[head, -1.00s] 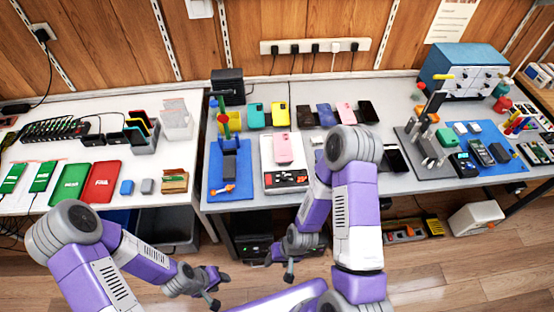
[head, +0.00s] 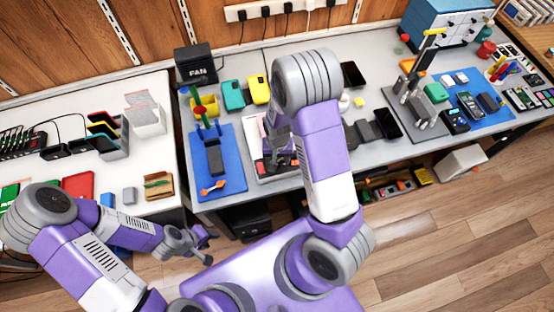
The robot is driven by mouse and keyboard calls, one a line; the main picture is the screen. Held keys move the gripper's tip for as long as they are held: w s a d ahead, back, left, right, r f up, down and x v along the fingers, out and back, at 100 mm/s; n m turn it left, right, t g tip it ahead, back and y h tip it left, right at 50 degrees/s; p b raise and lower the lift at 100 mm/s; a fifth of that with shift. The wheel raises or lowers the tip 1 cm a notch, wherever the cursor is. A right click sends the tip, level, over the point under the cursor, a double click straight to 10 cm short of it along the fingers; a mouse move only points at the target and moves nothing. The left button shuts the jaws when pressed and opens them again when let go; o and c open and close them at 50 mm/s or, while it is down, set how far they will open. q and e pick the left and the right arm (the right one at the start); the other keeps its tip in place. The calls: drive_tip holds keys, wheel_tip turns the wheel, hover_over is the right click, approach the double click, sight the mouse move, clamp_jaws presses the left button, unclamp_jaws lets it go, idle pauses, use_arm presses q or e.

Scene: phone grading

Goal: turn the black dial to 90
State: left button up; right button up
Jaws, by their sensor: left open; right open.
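I cannot make out for certain a black dial marked with numbers. The blue box (head: 437,22) at the back right has a pale front with several small dark knobs. The black box marked FAN (head: 195,64) stands at the back left of the grey table; no dial can be made out on it. My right gripper (head: 272,163) is open over the white tray (head: 262,128) and partly covers it and what lies there. My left gripper (head: 208,246) is open and empty, low in front of the tables.
A blue mat (head: 233,183) with a stand lies left of my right gripper. Phones, such as a teal one (head: 233,95) and a yellow one (head: 257,90), lie behind. A grey stand (head: 415,105) with posts is on the right. My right arm hides the table's middle.

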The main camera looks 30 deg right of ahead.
drive_tip(key=shift+f, duration=0.75)
clamp_jaws()
drive_tip(key=shift+m, duration=0.3)
drive_tip(key=m+p, duration=0.1)
drive_tip(key=m, duration=0.3)
drive_tip(key=shift+m, duration=0.3)
drive_tip(key=shift+m+p, duration=0.95)
drive_tip(key=shift+m, duration=1.35)
